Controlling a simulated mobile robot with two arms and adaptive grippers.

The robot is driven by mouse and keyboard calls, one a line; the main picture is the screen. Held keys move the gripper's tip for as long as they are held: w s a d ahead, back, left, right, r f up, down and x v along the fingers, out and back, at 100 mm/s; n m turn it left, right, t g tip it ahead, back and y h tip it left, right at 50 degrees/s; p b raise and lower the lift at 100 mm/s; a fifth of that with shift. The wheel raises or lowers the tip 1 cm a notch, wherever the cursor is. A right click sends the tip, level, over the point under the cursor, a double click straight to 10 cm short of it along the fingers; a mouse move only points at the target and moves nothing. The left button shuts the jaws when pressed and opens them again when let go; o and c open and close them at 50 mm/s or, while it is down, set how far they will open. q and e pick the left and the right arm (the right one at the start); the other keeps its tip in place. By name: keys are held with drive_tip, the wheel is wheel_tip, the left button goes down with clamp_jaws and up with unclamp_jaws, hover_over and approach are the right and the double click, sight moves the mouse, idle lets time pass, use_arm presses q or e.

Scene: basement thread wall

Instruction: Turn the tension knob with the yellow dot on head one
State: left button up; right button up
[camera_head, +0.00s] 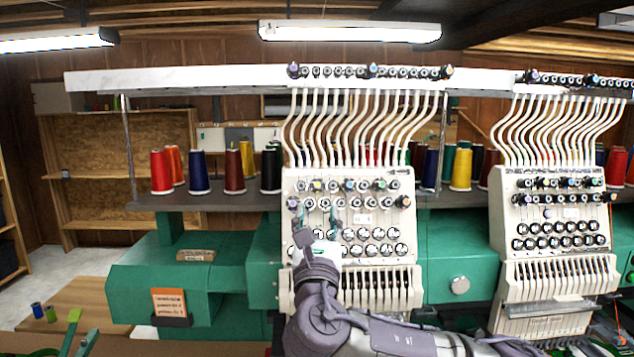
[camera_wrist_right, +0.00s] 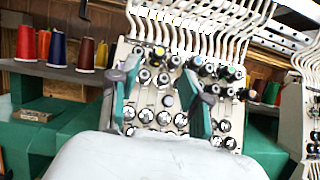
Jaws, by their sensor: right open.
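Head one (camera_head: 345,240) is the left cream sewing head, with rows of tension knobs on its upper panel. A knob with a yellowish dot (camera_head: 317,186) sits second from the left in the top row. My right gripper (camera_head: 317,218) is in front of the panel's left part, just below that knob. Its two fingers are apart and nothing is between them; in the wrist view the gripper (camera_wrist_right: 160,82) spans the knob rows.
A second head (camera_head: 553,225) stands to the right. Thread cones, such as a blue one (camera_head: 198,172), stand on the shelf at left. White thread tubes (camera_head: 365,125) rise above head one. An orange label (camera_head: 170,303) is on the green body.

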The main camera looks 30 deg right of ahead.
sight(317, 187)
drive_tip(key=p+x, duration=0.2)
drive_tip(key=x, duration=0.4)
drive_tip(key=shift+r, duration=0.15)
drive_tip(key=shift+w+d+p, duration=0.3)
drive_tip(key=shift+w+d, duration=0.05)
drive_tip(key=shift+w, duration=0.15)
clamp_jaws()
